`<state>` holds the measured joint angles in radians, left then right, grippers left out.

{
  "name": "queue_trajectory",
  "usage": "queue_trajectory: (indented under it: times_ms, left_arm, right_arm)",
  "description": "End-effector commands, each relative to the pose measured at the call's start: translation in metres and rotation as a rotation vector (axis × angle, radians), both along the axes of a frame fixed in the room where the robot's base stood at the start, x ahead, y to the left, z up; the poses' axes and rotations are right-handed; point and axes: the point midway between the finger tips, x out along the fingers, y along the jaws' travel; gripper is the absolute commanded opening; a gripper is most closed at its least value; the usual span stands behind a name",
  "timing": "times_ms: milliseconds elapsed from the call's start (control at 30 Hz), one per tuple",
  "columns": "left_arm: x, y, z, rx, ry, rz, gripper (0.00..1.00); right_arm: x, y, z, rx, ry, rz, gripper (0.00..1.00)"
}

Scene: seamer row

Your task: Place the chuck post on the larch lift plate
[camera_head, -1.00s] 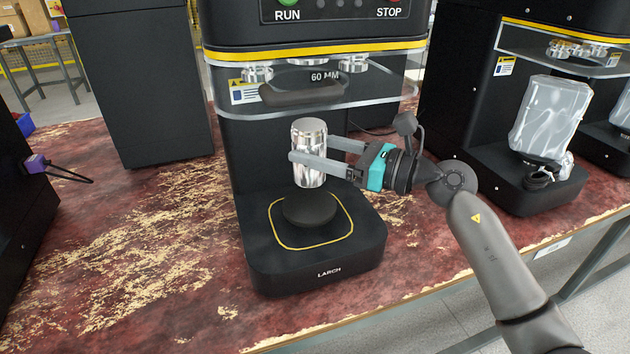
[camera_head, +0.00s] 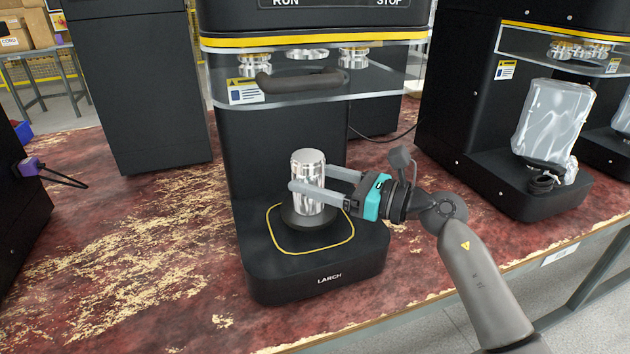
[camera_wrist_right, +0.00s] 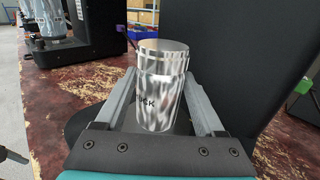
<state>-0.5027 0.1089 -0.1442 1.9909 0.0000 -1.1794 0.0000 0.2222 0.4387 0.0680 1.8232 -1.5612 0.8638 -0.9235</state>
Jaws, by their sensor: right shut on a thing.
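The chuck post (camera_head: 309,180) is a shiny metal cylinder and stands upright at the round black lift plate (camera_head: 289,218) of the machine marked LARCH. Its lower end is at the plate; whether it touches or hovers just above, I cannot tell. My right gripper (camera_head: 318,190) comes from the right and is shut around the post, a finger on each side. In the right wrist view the post (camera_wrist_right: 161,90) sits between both fingers, with part of its lettering showing. My left gripper is not in view.
A clear guard (camera_head: 385,85) with a dark handle (camera_head: 300,84) hangs above the post. A yellow outline (camera_head: 318,251) rings the plate on the black base. To the right, another machine holds a plastic-wrapped item (camera_head: 548,120). The worn red tabletop (camera_head: 150,250) is free at left.

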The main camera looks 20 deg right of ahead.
Motion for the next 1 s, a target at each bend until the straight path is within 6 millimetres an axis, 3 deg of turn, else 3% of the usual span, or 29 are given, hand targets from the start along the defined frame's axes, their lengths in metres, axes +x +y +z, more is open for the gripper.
queue_trajectory:
  times_ms: [333, 367, 600, 1000]
  left_arm:
    - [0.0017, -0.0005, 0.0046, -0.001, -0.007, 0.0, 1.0]
    - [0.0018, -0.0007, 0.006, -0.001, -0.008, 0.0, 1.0]
    - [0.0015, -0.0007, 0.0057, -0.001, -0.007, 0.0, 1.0]
    - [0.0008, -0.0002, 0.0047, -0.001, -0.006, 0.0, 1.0]
  right_arm:
    - [-0.0001, 0.0, -0.0028, 0.001, -0.001, 0.0, 0.08]
    - [-0.0002, 0.0001, -0.0028, 0.001, 0.001, 0.0, 0.74]
    - [-0.0001, 0.0, -0.0025, 0.0, 0.0, 0.0, 1.0]
    - [-0.0001, 0.0001, 0.0023, 0.001, -0.001, 0.0, 1.0]
